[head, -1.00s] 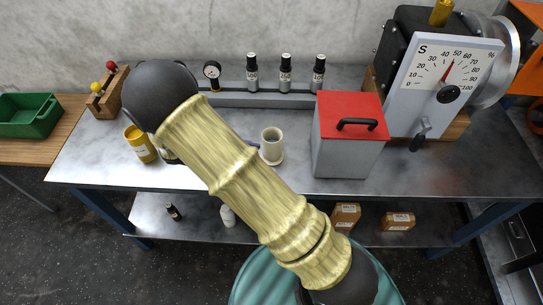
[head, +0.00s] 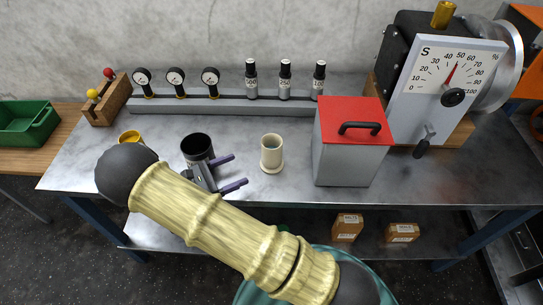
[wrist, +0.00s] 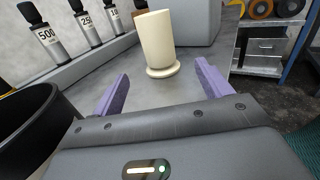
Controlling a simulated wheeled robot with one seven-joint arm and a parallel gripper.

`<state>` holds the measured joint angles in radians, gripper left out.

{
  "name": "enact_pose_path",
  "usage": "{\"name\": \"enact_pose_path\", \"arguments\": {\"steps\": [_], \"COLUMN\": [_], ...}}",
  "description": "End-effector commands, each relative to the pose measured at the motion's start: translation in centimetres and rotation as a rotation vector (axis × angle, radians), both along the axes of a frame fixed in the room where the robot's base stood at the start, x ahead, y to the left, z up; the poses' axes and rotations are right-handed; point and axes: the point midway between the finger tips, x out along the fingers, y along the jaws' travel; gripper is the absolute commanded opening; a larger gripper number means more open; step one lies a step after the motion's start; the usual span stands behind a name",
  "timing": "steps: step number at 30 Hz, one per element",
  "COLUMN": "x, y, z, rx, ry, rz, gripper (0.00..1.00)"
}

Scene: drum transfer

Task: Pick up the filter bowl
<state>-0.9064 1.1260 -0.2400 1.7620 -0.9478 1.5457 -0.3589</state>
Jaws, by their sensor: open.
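The cream cup-shaped piece with a wider foot, which I take for the filter bowl (head: 272,152), stands upright on the metal bench, left of the red-lidded box. My gripper (head: 229,173) is low over the bench to its left, its two purple fingers apart and pointing right toward it. In the wrist view the filter bowl (wrist: 158,42) stands beyond the fingertips, roughly between their lines. The open gripper (wrist: 163,72) is empty and apart from the filter bowl. Nothing covers the filter bowl in either view.
A black open vessel (head: 197,147) stands close beside my gripper, and its rim looms in the wrist view (wrist: 30,118). The grey box with a red lid (head: 350,150) is right of the bowl. Labelled bottles (head: 285,80) and gauges (head: 176,80) line the back ledge. A yellow cup (head: 130,136) is partly hidden.

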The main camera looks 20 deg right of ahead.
Motion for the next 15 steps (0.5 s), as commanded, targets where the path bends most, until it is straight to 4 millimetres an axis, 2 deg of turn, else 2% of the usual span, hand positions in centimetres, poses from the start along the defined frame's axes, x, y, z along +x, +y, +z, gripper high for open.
{"name": "enact_pose_path", "arguments": {"steps": [15], "x": [1.9], "y": [-8.8], "z": [0.1], "rx": [0.001], "ry": [0.001], "rz": [-0.002], "gripper": [0.77]}}
